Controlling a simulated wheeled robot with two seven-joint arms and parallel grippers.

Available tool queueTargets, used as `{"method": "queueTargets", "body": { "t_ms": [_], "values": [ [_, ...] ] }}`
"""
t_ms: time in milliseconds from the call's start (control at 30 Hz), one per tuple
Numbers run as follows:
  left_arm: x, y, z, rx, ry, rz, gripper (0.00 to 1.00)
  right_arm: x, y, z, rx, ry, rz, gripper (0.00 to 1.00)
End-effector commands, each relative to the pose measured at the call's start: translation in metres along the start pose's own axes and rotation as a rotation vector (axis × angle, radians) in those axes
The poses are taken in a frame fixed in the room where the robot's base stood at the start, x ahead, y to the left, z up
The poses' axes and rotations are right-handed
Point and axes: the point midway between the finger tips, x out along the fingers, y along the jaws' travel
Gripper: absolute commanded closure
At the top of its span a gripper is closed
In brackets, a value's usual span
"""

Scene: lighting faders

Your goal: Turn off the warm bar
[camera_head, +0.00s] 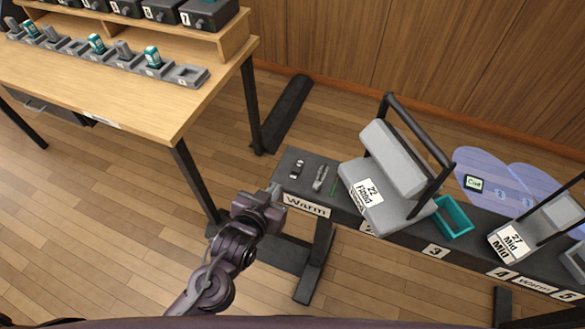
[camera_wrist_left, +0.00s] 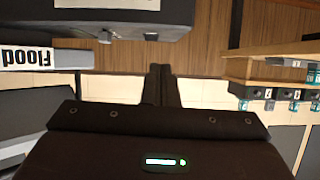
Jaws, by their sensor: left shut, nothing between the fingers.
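The dark bar (camera_head: 345,205) runs from the centre to the right edge of the head view, with a white "Warm" label (camera_head: 306,205) on the front of its left end. On top of that end sit a small dark-and-silver part (camera_head: 296,168), a grey lever-like part (camera_head: 320,178) and a small green mark (camera_head: 334,188). A second "Warm" label (camera_head: 533,283) is farther right on the bar. My left gripper (camera_head: 275,198) is shut and empty beside the left end; contact cannot be told. Its closed fingers show in the left wrist view (camera_wrist_left: 162,85).
A lamp labelled "22 Flood" (camera_head: 392,160) and a lamp labelled "27 Mid" (camera_head: 535,228) stand on the bar, with a teal open box (camera_head: 453,217) between them. A wooden desk (camera_head: 140,105) with several small holders is at upper left.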

Motion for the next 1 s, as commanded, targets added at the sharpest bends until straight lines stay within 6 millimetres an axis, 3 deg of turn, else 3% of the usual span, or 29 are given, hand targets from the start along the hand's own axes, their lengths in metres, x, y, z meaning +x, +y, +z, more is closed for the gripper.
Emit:
{"method": "queueTargets", "body": {
  "t_ms": [100,200,600,767,1000],
  "values": [
    [-0.014,0.007,-0.030,-0.015,0.049,0.017,1.00,-0.001,0.000,0.000,0.000,0.000,0.000,0.64],
    [-0.019,0.010,-0.041,-0.022,0.066,0.022,1.00,-0.001,0.000,0.000,0.000,-0.001,0.000,0.64],
    [-0.018,0.010,-0.043,-0.023,0.070,0.023,1.00,-0.002,0.000,0.000,-0.001,-0.001,0.000,0.64],
    [-0.002,0.010,-0.045,-0.024,0.071,0.022,1.00,-0.004,0.000,0.000,-0.001,-0.001,0.000,0.64],
    [0.048,0.011,-0.050,-0.024,0.071,0.022,1.00,-0.008,0.000,0.000,-0.001,-0.001,0.000,0.64]
  ]
}}
